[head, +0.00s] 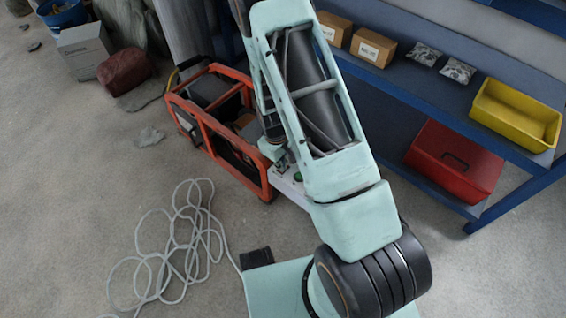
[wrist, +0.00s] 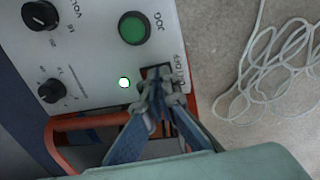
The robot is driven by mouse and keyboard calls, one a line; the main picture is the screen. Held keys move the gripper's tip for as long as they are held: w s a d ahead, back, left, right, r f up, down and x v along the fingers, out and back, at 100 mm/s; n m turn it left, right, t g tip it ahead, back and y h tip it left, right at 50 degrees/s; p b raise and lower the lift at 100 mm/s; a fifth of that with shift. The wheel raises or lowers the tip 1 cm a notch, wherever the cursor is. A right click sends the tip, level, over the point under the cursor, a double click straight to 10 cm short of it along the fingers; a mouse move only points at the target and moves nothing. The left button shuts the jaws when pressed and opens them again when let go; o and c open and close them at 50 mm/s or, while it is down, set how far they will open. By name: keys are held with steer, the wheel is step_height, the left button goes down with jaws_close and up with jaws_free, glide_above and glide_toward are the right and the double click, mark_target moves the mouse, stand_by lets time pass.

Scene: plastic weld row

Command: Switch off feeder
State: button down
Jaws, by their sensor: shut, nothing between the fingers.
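The feeder's pale control panel (wrist: 85,75) fills the upper left of the wrist view. A dark switch (wrist: 150,72) sits near its right edge, partly covered by my fingers; its position cannot be told. A small green-white lamp (wrist: 124,82) beside it is lit. A large green button (wrist: 133,28) labelled JOG is above. My gripper (wrist: 160,88) is shut and empty, its fingertips over the switch's lower part; contact cannot be told. In the head view a strip of the panel (head: 290,187) shows beside my arm, which hides most of the rest.
Two black knobs (wrist: 40,15) (wrist: 52,91) are on the panel's left side. An orange tubular frame (head: 225,165) stands beside it. A coiled white cable (head: 180,240) lies on the floor.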

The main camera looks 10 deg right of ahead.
step_height(320, 180, up, 14)
steer(key=a+p, duration=0.1)
steer(key=p, duration=0.4)
steer(key=shift+s+a+p, duration=0.15)
steer(key=shift+s+p, duration=0.15)
steer(key=shift+s, duration=0.15)
steer(key=shift+s+f, duration=0.2)
steer(key=shift+b, duration=0.35)
steer(key=shift+w+d+r+b, duration=0.3)
steer(key=shift+w+d+r, duration=0.15)
steer(key=shift+w, duration=0.2)
steer(key=shift+f, duration=0.15)
